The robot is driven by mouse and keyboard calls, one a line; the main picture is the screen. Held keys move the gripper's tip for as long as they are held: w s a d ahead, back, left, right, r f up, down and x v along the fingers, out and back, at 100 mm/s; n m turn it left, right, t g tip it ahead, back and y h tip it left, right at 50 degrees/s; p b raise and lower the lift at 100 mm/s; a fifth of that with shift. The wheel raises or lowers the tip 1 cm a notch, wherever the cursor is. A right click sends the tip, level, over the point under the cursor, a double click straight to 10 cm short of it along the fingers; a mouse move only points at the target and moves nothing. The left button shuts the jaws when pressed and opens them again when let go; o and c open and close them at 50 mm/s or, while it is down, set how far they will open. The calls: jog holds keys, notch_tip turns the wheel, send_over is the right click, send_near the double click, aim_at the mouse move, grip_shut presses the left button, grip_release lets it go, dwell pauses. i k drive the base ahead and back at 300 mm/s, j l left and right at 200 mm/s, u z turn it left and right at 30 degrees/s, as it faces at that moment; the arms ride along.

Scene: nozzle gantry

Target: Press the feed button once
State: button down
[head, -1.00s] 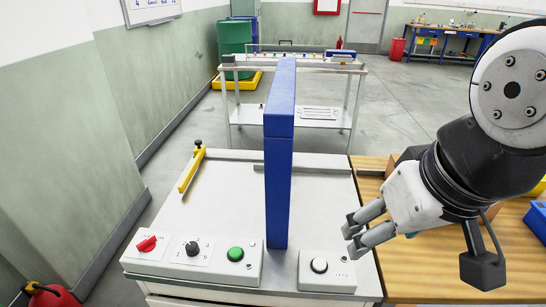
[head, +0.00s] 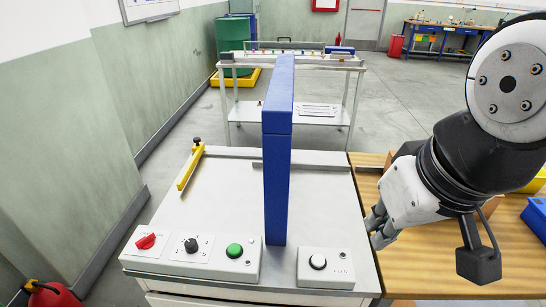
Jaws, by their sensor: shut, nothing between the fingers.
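A small grey box (head: 326,280) at the front right of the machine top carries a round white button (head: 318,262) with a dark ring. Its small label is too blurred to read for sure. A left control panel (head: 215,269) carries a green button (head: 234,251), a black rotary knob (head: 191,245) and a red switch (head: 146,241). My gripper (head: 374,232) is shut and empty, right of and a little behind the white button, near the machine's right edge. It is apart from the button, and its fingers are partly hidden by its own body.
A tall blue gantry post (head: 277,180) stands between the panel and the white button's box. A yellow bar (head: 189,168) lies at the left of the machine top. A wooden bench (head: 430,258) adjoins on the right. The space above the white button is clear.

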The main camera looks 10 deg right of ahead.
aim_at(318, 260)
jog(key=i+j, duration=0.1)
jog(key=j, duration=1.1)
jog(key=i+j, duration=0.15)
jog(key=j, duration=0.45)
